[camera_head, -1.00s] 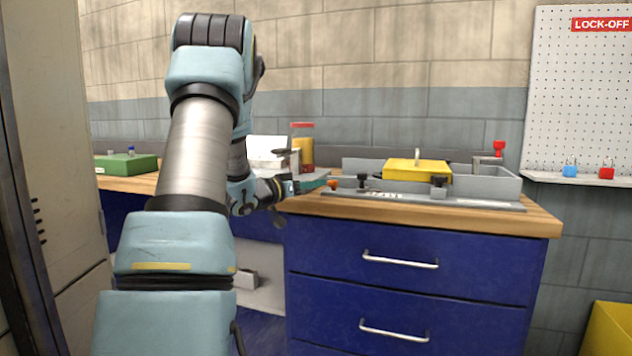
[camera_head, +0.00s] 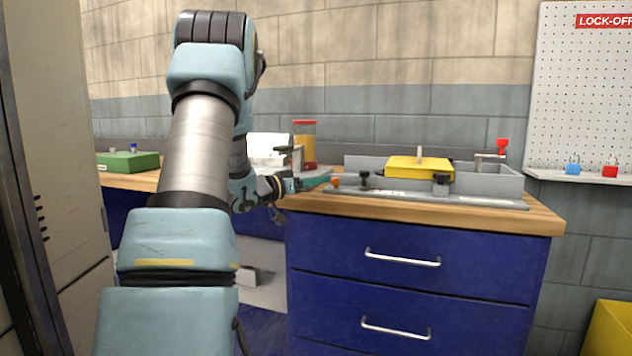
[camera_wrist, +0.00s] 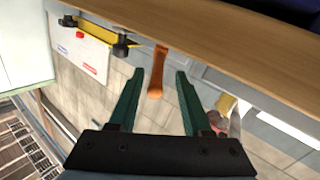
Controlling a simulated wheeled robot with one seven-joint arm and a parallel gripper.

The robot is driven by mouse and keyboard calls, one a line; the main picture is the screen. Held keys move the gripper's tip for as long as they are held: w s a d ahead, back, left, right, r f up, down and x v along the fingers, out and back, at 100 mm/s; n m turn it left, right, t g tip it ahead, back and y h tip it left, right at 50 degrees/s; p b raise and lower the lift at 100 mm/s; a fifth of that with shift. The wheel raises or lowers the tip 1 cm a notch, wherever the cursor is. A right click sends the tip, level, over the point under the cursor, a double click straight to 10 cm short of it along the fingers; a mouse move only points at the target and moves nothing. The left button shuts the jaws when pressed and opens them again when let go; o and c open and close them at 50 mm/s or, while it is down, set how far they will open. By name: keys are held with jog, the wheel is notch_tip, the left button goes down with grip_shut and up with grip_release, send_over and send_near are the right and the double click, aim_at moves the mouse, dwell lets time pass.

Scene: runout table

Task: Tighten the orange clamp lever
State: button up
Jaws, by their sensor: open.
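The orange clamp lever (camera_head: 336,182) is at the left end of the grey fixture on the bench, near the front edge. In the wrist view the orange lever (camera_wrist: 156,76) extends between the two green fingers, with bare space on both sides. My gripper (camera_wrist: 160,74) is open around its end and holds nothing. In the head view my gripper (camera_head: 326,181) reaches the lever from the left; the view is too small to tell any contact. The lever's pivot is hard to make out.
A yellow block (camera_head: 405,168) sits in the grey fixture (camera_head: 480,201), with black knobs (camera_head: 364,178) (camera_head: 441,180) in front. A red-topped clamp (camera_head: 502,146) stands at its right. A red-lidded jar (camera_head: 305,148) stands behind my gripper. Blue drawers (camera_head: 400,285) are below the wooden top.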

jog(key=v, duration=1)
jog(key=shift+a+b, duration=0.3)
jog(key=f+n+y, duration=0.1)
jog(key=y, duration=0.1)
jog(key=w+a+f+n+t+y, duration=0.1)
jog(key=y, duration=0.1)
jog(key=f+n+t+y, duration=0.1)
jog(key=y, duration=0.2)
jog(key=shift+w+a+f+n, duration=0.15)
jog(key=shift+w+a+n, duration=0.1)
jog(key=shift+a+n, duration=0.05)
jog(key=s+a+f+n+g+y, duration=0.2)
jog(key=s+f+n+g+y, duration=0.1)
jog(key=s+f+y, duration=0.35)
jog(key=s+d+f+g, duration=0.1)
jog(key=s+f+g, duration=0.25)
jog(key=s, duration=0.85)
jog(key=s+d+f+g, duration=0.25)
jog(key=s+g, duration=0.25)
jog(key=s, duration=0.6)
notch_tip(320, 180, up, 15)
jog(key=a+p, duration=0.1)
jog(key=p, duration=1.4)
jog(key=shift+w+p, duration=0.25)
jog(key=shift+p, duration=0.15)
